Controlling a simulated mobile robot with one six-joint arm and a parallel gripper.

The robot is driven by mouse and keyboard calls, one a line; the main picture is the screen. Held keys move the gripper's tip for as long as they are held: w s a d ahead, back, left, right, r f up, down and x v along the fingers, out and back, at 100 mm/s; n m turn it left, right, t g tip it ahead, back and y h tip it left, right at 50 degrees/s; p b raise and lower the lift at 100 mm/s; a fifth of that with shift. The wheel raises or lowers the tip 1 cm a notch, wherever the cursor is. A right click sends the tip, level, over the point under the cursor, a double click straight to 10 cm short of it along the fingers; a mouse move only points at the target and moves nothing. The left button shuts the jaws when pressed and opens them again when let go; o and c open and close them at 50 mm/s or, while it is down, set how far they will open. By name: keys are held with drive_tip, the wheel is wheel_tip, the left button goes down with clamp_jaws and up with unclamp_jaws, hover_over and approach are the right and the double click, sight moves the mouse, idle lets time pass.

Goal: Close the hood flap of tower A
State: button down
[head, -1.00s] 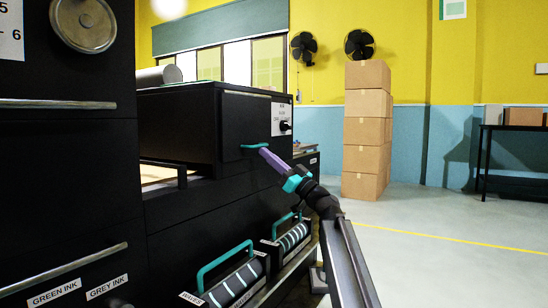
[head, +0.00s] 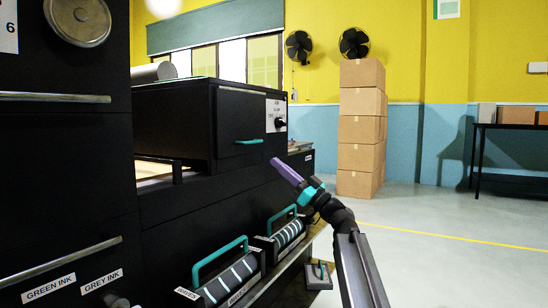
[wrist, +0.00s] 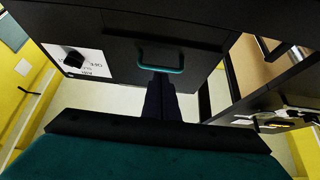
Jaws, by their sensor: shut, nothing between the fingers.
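The hood flap (head: 240,115) is a dark panel on the front of a black box-shaped hood (head: 175,115). It looks upright and about flush with the hood front. Its teal bar handle (head: 248,142) is near its lower edge; the handle also shows in the wrist view (wrist: 160,68). No tower letter is readable. My gripper (head: 275,162) has purple fingers, shut and empty, below and right of the handle with a small visible gap in the head view. In the wrist view the dark fingers (wrist: 159,92) point at the handle and overlap its edge.
A white panel with a black knob (head: 279,122) is right of the flap. Below are two rollers with teal handles (head: 221,262) (head: 282,220). A dark cabinet (head: 60,150) stands close on the left. Stacked cartons (head: 358,130) stand behind; the floor to the right is clear.

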drive_tip(key=shift+s+d+f+p, duration=0.25)
drive_tip(key=shift+d+f, duration=0.2)
drive_tip(key=shift+f, duration=0.35)
drive_tip(key=shift+s+d+f+p, duration=0.1)
drive_tip(key=shift+s+d+f, duration=0.3)
drive_tip(key=shift+f, duration=0.45)
drive_tip(key=shift+s+d+f+p, duration=0.25)
drive_tip(key=shift+d+f, duration=0.25)
drive_tip(key=shift+f, duration=0.3)
drive_tip(key=shift+s, duration=0.1)
